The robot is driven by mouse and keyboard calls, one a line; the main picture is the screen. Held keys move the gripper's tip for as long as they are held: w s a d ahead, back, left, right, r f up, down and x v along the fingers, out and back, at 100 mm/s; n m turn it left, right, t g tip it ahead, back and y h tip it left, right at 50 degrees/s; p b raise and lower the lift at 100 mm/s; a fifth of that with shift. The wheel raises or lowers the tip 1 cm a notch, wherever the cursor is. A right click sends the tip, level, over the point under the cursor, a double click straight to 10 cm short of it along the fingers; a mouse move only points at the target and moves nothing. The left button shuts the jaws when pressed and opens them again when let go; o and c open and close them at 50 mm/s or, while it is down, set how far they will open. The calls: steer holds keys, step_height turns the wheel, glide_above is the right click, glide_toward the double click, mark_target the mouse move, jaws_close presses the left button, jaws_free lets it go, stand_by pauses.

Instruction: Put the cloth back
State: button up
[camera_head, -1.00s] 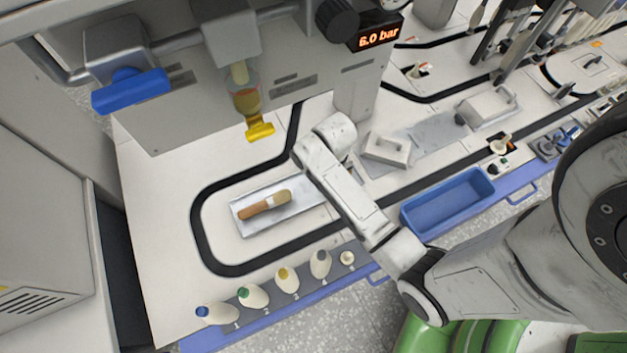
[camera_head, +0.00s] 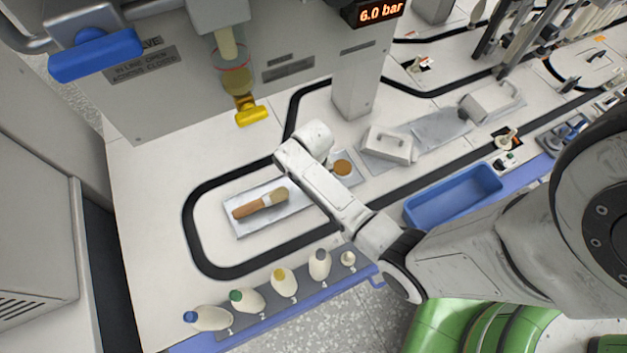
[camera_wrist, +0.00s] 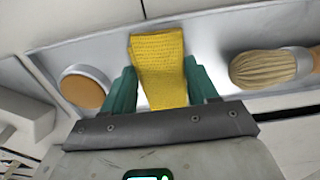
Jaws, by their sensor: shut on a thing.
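A yellow woven cloth (camera_wrist: 160,62) hangs between the two green fingers of my gripper (camera_wrist: 160,72) in the wrist view, and the gripper is shut on it. The cloth is over a shallow grey tray (camera_wrist: 105,50), between a round tin with an orange-brown top (camera_wrist: 85,88) and a bristle brush (camera_wrist: 262,68). I cannot tell whether the cloth touches the tray floor. In the head view the tray (camera_head: 240,228) shows with the brush (camera_head: 262,203) at left and the tin (camera_head: 343,168) at right. My arm hides the gripper, the cloth and the tray's middle there.
Several white bottles (camera_head: 283,284) stand in a row along the front edge. A blue bin (camera_head: 455,195) and a white handled block (camera_head: 388,145) are to the right. Bare table lies left of the tray.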

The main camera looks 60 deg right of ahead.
steer(key=shift+f, duration=0.15)
steer(key=o, duration=1)
step_height(320, 180, up, 12)
steer(key=p, duration=0.5)
steer(key=s+a+r+n, duration=0.2)
steer(key=s+a, duration=0.1)
steer(key=s, duration=0.1)
steer(key=s+a+r+n, duration=0.2)
steer(key=s+a+r, duration=0.1)
steer(key=s+a, duration=0.1)
steer(key=s+a+r+n+t, duration=0.1)
steer(key=s+a+r+n, duration=0.1)
steer(key=s, duration=0.3)
steer(key=shift+a+r, duration=0.5)
steer(key=shift+a, duration=0.4)
